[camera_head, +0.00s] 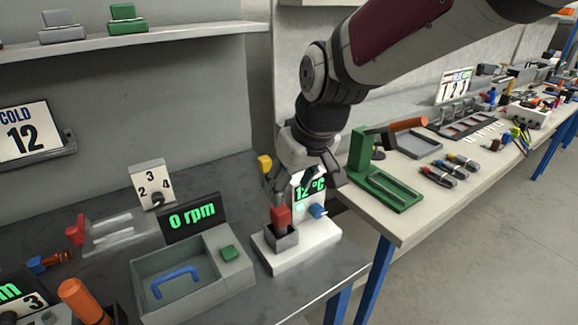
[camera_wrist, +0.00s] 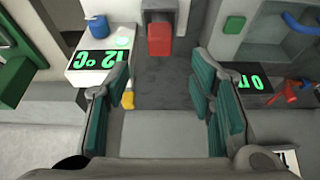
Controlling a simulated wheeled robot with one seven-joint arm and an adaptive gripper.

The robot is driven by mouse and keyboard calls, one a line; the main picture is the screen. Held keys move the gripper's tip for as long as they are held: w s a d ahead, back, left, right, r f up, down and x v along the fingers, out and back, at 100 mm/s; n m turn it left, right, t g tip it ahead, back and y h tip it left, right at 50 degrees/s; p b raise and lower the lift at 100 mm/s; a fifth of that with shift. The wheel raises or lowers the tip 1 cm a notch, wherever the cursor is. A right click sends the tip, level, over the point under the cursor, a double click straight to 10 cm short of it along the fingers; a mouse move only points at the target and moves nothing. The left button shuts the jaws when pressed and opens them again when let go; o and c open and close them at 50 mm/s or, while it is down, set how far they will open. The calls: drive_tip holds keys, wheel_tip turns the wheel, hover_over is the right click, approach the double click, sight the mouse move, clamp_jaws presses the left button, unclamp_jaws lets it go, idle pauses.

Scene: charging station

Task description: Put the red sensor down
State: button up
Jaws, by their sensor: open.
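The red sensor (camera_head: 281,216) stands upright in a small grey socket (camera_head: 283,239) on a white base (camera_head: 304,251). The base carries a display reading 12 °C (camera_head: 312,188). In the wrist view, the red sensor (camera_wrist: 160,40) is at the top middle, beyond the fingertips, with the grey socket (camera_wrist: 158,8) at its far end. My gripper (camera_head: 303,182) is above and just behind the sensor. In the wrist view, the teal-padded fingers of my gripper (camera_wrist: 162,92) are wide apart with nothing between them.
A grey bin with a blue handle (camera_head: 176,280) stands left of the base, beside a 0 rpm display (camera_head: 193,217). A blue knob (camera_head: 317,211) is on the white base. A green stand (camera_head: 372,180) is at right. A small yellow piece (camera_head: 265,164) shows near my gripper.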

drive_tip(key=s+d+r+m+h, duration=0.2)
drive_tip(key=s+d+r+m, duration=0.15)
drive_tip(key=s+d, duration=0.7)
drive_tip(key=s+d+m, duration=0.1)
drive_tip(key=s+d, duration=0.3)
drive_tip(key=s, duration=0.3)
drive_tip(key=s+d+f+m+g, duration=0.1)
drive_tip(key=s+d+m, duration=0.1)
drive_tip(key=s+d, duration=0.3)
drive_tip(key=s, duration=0.3)
drive_tip(key=shift+h, duration=0.3)
wheel_tip(320, 180, up, 9)
drive_tip(key=t+p, duration=0.1)
drive_tip(key=p, duration=0.7)
drive_tip(key=shift+d+r, duration=0.15)
drive_tip(key=shift+w, duration=0.1)
